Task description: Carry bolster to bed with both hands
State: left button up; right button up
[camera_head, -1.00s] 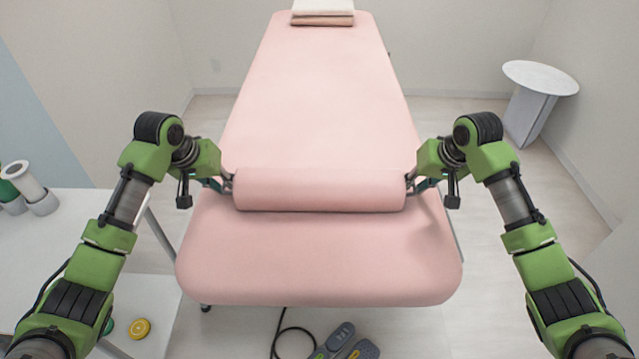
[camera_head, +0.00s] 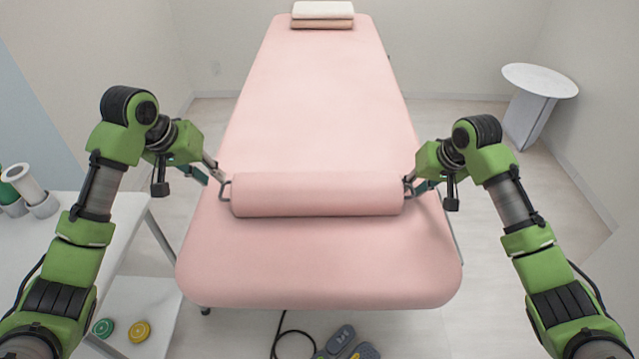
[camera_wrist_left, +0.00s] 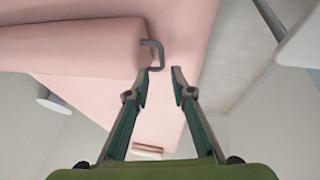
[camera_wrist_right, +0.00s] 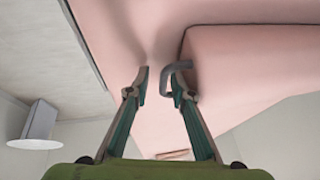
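The pink bolster (camera_head: 315,195) lies crosswise on the pink bed (camera_head: 320,265), near its front end, its left end slightly nearer the front. A grey handle sticks out at each end. My left gripper (camera_head: 217,174) is open just off the bolster's left end. In the left wrist view the handle (camera_wrist_left: 156,44) is by the fingertips, not clamped. My right gripper (camera_head: 411,185) is at the right end. In the right wrist view its fingers are apart, and the handle (camera_wrist_right: 172,72) is close to one fingertip; I cannot tell if they touch.
Folded towels (camera_head: 322,14) lie at the bed's far end. A white shelf table (camera_head: 85,225) with rolls stands at the left. A round white side table (camera_head: 540,80) stands at the back right. A foot pedal (camera_head: 340,340) and cable lie on the floor in front.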

jog(key=v, duration=1.2)
jog(key=shift+r, duration=0.1)
